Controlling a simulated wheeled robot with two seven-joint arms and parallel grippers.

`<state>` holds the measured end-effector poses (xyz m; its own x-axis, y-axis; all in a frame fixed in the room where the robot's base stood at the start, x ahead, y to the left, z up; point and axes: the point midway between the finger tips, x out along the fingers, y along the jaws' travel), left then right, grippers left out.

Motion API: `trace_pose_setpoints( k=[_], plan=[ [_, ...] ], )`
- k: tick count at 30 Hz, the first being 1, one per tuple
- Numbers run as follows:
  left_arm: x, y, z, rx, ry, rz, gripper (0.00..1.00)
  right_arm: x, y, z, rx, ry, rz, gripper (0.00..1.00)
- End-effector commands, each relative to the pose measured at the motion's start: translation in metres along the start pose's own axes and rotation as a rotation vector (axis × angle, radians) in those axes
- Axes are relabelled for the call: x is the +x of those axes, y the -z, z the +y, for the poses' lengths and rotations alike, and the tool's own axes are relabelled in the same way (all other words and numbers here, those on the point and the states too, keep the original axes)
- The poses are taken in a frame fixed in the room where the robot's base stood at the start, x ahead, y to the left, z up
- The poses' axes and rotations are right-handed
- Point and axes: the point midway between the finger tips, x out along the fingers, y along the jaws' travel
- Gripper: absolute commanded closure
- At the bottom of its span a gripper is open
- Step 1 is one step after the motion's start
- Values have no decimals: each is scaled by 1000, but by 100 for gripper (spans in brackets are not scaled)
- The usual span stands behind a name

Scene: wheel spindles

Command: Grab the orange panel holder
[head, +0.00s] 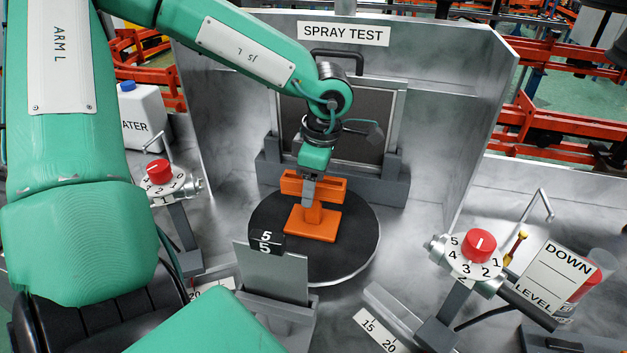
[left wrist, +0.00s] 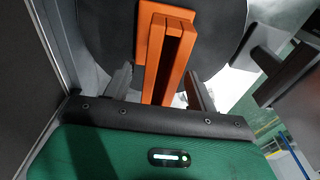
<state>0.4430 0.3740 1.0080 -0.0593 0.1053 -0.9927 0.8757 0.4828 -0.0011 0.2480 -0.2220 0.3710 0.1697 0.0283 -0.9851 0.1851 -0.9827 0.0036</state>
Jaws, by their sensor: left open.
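The orange panel holder (head: 314,222) stands upright on a dark round turntable (head: 358,240) in the spray test booth. It has a flat base, an upright and a slotted bar. A gap shows on each side, though contact lower down is hidden. My right gripper does not show.
A framed dark panel (head: 345,118) stands behind the turntable. A grey plate marked 5 (head: 270,275) stands in front. Red-knobbed dials stand at left (head: 159,172) and right (head: 478,246). A white water jug (head: 143,120) is at left. Booth walls enclose the back.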

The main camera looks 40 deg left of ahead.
Motion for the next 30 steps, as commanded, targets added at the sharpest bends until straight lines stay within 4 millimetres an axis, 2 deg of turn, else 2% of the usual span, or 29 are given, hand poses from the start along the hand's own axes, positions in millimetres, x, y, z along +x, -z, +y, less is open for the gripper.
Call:
trace_pose_setpoints(
  k=[20, 29, 30],
  plan=[
    [2, 0, 0, 0, -1, -1, 42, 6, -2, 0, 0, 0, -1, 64],
    [2, 0, 0, 0, 0, -1, 99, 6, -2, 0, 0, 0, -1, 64],
    [2, 0, 0, 0, 0, -1, 100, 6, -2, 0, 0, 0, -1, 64]
  ],
)
